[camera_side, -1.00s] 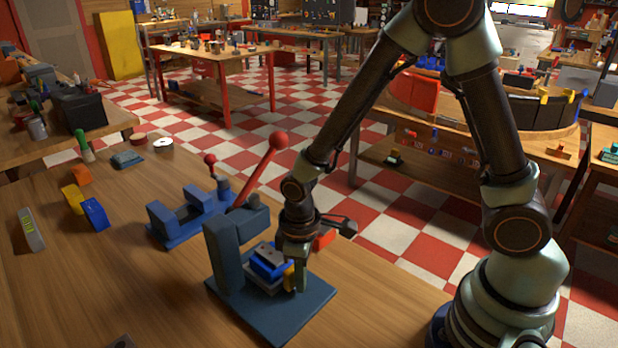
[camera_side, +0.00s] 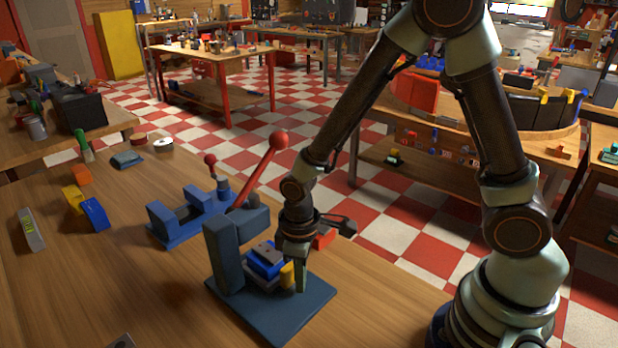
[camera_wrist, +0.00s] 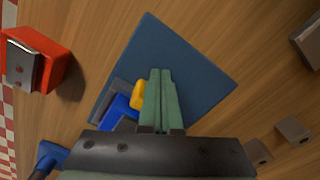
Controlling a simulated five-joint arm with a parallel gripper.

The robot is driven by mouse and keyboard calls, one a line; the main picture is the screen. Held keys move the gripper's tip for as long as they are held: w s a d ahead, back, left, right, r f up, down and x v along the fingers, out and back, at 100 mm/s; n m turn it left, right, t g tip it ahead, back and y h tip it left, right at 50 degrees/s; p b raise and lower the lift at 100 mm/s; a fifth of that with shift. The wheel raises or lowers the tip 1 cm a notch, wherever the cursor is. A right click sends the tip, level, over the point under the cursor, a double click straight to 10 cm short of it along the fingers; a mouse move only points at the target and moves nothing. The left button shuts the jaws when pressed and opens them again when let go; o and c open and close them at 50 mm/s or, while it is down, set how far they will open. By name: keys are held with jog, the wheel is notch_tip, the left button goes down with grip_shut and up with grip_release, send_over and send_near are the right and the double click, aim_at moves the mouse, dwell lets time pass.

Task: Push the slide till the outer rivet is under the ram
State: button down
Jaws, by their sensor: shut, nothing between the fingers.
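The blue-grey press (camera_side: 226,258) stands on a flat base plate (camera_side: 300,312), with an upright column and a red-knobbed lever (camera_side: 262,170). A blue slide block (camera_side: 266,263) with a brownish top sits beside the column, and a yellow piece (camera_side: 287,274) is at its right end. My gripper (camera_side: 301,278) is shut and empty, with its green fingers pointing down just right of the yellow piece. In the wrist view the closed fingers (camera_wrist: 157,95) are beside the yellow piece (camera_wrist: 138,94) and appear to touch it. The blue slide (camera_wrist: 121,108) is partly hidden. I cannot make out the rivets or the ram's tip.
A red block with a metal plate (camera_wrist: 45,65) stands left of the base plate in the wrist view. A second blue fixture (camera_side: 185,222) is behind the press. Yellow and blue blocks (camera_side: 95,213) lie at the left.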

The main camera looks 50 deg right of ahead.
jog(key=shift+s, duration=0.3)
jog(key=shift+r, duration=0.1)
notch_tip(320, 180, up, 8)
dwell(1.0)
jog(key=s+d+r+m+t, duration=0.1)
jog(key=d+r+m+t, duration=0.1)
jog(key=d+r, duration=0.3)
jog(key=s+d+r+m+t, duration=0.1)
jog(key=d+r+m+t, duration=0.2)
jog(key=r, duration=0.6)
jog(key=shift+s+d+r+m+t, duration=0.3)
jog(key=shift+d+m, duration=0.2)
jog(key=shift+d, duration=0.5)
